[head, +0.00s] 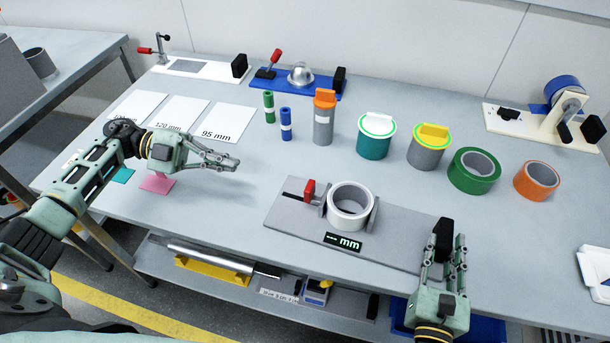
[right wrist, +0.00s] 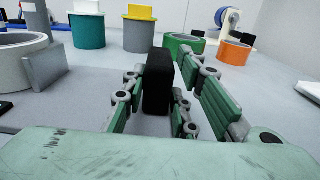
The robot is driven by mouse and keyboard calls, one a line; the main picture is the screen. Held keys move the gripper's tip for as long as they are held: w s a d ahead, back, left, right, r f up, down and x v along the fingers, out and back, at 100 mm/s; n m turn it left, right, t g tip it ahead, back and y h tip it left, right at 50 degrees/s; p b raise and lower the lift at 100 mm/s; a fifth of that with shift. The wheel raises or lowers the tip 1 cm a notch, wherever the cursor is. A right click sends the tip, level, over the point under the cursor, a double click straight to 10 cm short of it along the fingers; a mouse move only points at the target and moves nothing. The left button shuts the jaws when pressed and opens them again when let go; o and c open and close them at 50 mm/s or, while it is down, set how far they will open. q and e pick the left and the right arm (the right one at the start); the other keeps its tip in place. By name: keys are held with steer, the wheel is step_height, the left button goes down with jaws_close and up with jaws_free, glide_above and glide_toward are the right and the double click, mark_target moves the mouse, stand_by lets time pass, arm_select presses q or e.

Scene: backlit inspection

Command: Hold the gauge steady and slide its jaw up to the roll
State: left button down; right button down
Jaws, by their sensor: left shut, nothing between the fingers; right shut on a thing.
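The gauge is a grey plate (head: 285,222) with a red-handled jaw (head: 308,190) on a dark slot at its left. A white roll (head: 350,205) stands on the plate between the sliding jaw and an upright grey jaw (head: 374,211). I cannot tell whether the sliding jaw touches the roll. The display (head: 343,242) reads dashes and "mm". My right gripper (head: 445,250) is shut on the black handle (right wrist: 157,80) at the plate's right end. My left gripper (head: 235,163) is shut and empty over the table, left of the gauge.
Green tape (head: 474,171) and orange tape (head: 537,180) lie to the right. Lidded canisters (head: 374,137) and small cylinders stand behind the gauge. White cards (head: 227,124) lie at the back left, and a pink square (head: 157,183) lies near my left wrist. The table between left gripper and gauge is clear.

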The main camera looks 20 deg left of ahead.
arm_select(q)
steer(key=shift+a, duration=0.2)
arm_select(e)
steer(key=shift+s+f, duration=0.1)
steer(key=shift+f, duration=0.15)
arm_select(q)
glide_toward(308, 186)
steer(key=shift+w+x, duration=0.15)
steer(key=shift+x, duration=1.35)
steer(key=shift+w+x, duration=0.1)
steer(key=shift+x, duration=1.4)
steer(key=shift+s+d+f, duration=0.1)
steer(key=shift+d+f, duration=0.05)
steer(key=shift+d, duration=0.4)
arm_select(e)
steer(key=shift+a, duration=0.15)
arm_select(q)
steer(key=shift+w+a, duration=0.2)
steer(key=shift+a, duration=1.8)
steer(key=shift+a, duration=0.15)
steer(key=v, duration=1.2)
